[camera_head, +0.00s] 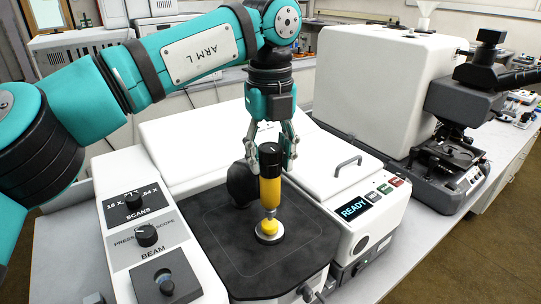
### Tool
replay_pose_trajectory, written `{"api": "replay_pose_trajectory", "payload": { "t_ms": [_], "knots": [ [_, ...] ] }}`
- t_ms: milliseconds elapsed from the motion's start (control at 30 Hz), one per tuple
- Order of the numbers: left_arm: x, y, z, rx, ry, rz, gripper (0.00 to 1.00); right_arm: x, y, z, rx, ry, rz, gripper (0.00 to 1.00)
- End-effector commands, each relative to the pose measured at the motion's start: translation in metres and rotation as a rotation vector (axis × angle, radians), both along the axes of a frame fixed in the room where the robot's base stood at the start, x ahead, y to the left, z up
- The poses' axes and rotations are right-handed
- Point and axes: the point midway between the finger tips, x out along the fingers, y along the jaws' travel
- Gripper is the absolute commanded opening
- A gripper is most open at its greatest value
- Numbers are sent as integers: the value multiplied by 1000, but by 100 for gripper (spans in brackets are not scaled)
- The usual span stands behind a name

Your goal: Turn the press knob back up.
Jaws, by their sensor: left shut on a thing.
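The press knob (270,153) is a black cap on top of a yellow press column (270,188). The column stands upright, and its lower yellow tip meets a round metal plate (269,232) on the dark top of the instrument. I cannot tell whether the tip touches the plate. My left gripper (271,158) comes down from above with its fingers on both sides of the knob and is shut on it. The fingers hide part of the knob's sides. My right gripper is not in view.
A display (353,208) reading READY is at the right. A dark rounded part (241,184) stands close behind the column. A microscope (455,150) stands at the far right.

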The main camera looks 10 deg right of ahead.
Motion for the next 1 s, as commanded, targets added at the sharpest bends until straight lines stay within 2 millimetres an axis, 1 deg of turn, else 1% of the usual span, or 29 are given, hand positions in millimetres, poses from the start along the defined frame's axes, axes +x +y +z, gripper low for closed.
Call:
{"api": "replay_pose_trajectory", "payload": {
  "t_ms": [33,267,300,433,467,667,767,867,1000],
  "knots": [
    [2,1,3,-2,-6,5,7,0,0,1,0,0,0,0],
    [2,1,3,-2,-6,4,7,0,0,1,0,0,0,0],
    [2,1,3,-3,-7,4,44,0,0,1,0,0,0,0],
    [1,1,2,-2,-4,3,61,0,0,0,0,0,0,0],
    [1,1,2,-1,-4,2,63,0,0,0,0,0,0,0],
    [1,0,1,-1,-2,1,63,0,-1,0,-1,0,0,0],
    [1,0,4,-1,-3,1,63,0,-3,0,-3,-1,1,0],
    [1,-1,16,-2,-4,2,63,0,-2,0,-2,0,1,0],
    [1,0,41,-3,-6,3,63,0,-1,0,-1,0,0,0]
  ]
}}
